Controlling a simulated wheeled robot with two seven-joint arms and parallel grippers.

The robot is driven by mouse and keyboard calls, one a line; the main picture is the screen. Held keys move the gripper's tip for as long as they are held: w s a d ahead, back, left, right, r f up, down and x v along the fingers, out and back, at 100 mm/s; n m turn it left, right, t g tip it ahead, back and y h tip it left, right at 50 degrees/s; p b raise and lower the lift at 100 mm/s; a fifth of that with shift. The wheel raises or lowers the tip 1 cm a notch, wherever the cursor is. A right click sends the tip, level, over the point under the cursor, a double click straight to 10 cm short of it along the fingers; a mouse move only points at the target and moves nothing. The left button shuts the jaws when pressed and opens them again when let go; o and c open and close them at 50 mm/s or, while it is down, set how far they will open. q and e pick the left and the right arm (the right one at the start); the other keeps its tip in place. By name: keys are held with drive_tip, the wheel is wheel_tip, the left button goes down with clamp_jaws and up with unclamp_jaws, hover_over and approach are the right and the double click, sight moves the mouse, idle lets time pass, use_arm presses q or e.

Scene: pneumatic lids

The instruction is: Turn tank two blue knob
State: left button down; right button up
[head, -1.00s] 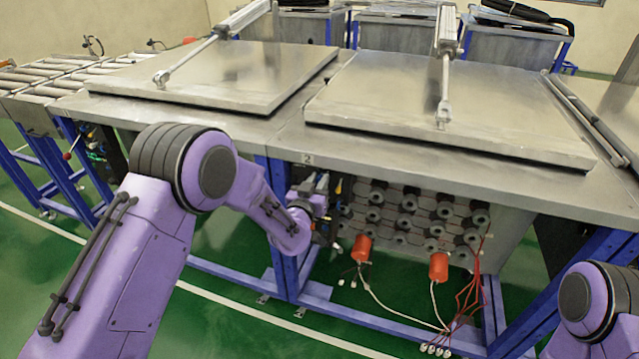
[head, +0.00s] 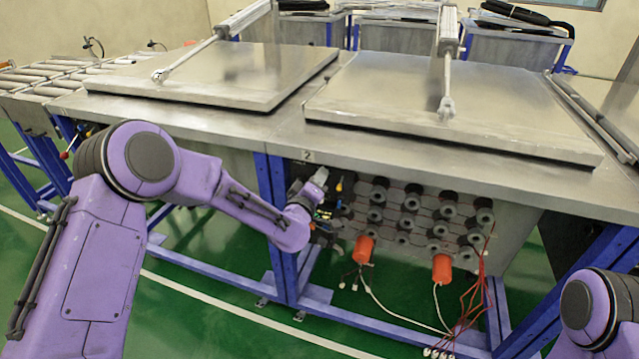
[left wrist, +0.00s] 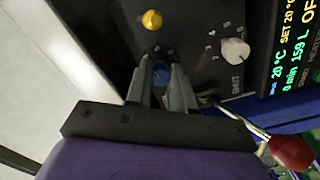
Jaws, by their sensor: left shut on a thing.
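The blue knob (left wrist: 161,74) is on the dark control panel (left wrist: 196,78) in the left wrist view, with a yellow knob (left wrist: 152,19) beyond it. My left gripper (left wrist: 160,82) is shut on the blue knob, one finger on each side, which partly hides it. In the head view my left gripper (head: 328,205) reaches the panel under the table edge, below the label "2" (head: 307,157) on tank two. The knob's turned angle is hard to make out. My right gripper is not in view; only part of that arm shows at the lower right.
Beside the knobs are a white numbered dial (left wrist: 235,50), a lit display (left wrist: 291,55) and a red-ended lever (left wrist: 290,152). A blue leg (head: 284,240) stands close to my left wrist. Both tank lids (head: 455,105) are down.

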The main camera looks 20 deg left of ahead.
use_arm(q)
drive_tip(key=n+b, duration=0.2)
drive_tip(key=n, duration=0.2)
drive_tip(key=shift+f+n, duration=0.15)
drive_tip(key=shift+n, duration=0.25)
idle(0.4)
drive_tip(key=c, duration=1)
unclamp_jaws()
drive_tip(key=shift+s, duration=0.1)
drive_tip(key=s+b, duration=0.1)
drive_tip(key=s, duration=0.9)
drive_tip(key=shift+s+a, duration=0.15)
drive_tip(key=shift+s, duration=0.1)
